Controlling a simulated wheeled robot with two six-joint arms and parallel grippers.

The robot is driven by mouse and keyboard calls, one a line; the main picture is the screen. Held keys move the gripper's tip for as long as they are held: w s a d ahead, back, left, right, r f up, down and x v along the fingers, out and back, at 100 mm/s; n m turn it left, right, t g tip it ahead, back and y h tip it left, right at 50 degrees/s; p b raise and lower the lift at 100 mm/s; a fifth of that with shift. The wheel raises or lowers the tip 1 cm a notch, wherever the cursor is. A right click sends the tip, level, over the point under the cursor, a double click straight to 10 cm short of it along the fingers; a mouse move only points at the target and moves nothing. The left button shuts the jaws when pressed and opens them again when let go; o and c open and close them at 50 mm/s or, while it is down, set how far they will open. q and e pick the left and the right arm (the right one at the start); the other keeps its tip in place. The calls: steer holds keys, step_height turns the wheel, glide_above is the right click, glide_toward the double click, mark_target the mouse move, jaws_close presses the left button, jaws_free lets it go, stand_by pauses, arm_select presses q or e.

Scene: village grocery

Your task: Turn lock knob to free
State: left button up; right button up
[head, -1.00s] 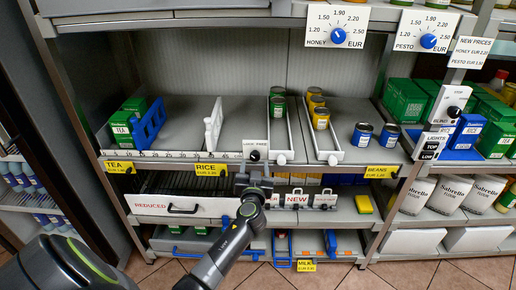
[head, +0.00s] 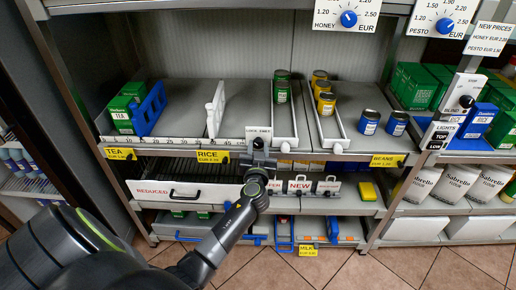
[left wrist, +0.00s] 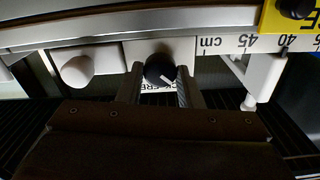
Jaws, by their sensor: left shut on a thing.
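The lock knob (left wrist: 160,70) is a small round black knob on the front rail of the shelf. A white pointer line on it slants to the lower right in the left wrist view. The white LOCK FREE label (head: 258,131) shows just above my gripper in the head view; it is partly covered in the left wrist view. My left gripper (head: 259,154) is at the rail, with its fingers (left wrist: 158,83) on either side of the knob, shut on it. In the head view the gripper mostly hides the knob. My right gripper is not in view.
A white round knob (left wrist: 77,71) sits beside the lock knob in the left wrist view. A centimetre scale (left wrist: 262,42) runs along the rail. A white divider (head: 215,110) and a blue one (head: 149,110) stand on the shelf. The REDUCED drawer (head: 185,192) is below.

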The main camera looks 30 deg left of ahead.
arm_select(q)
steer(key=shift+m, duration=0.4)
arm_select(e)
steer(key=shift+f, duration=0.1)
arm_select(q)
steer(key=shift+m+b, duration=0.45)
steer(key=shift+m, duration=0.45)
steer(key=m, duration=0.2)
steer(key=shift+m, duration=1.3)
steer(key=m, duration=0.7)
steer(key=shift+m+p, duration=0.35)
steer(key=shift+m, duration=0.05)
steer(key=shift+d+m+p, duration=0.1)
steer(key=shift+m+p, duration=0.2)
steer(key=shift+m, duration=1.2)
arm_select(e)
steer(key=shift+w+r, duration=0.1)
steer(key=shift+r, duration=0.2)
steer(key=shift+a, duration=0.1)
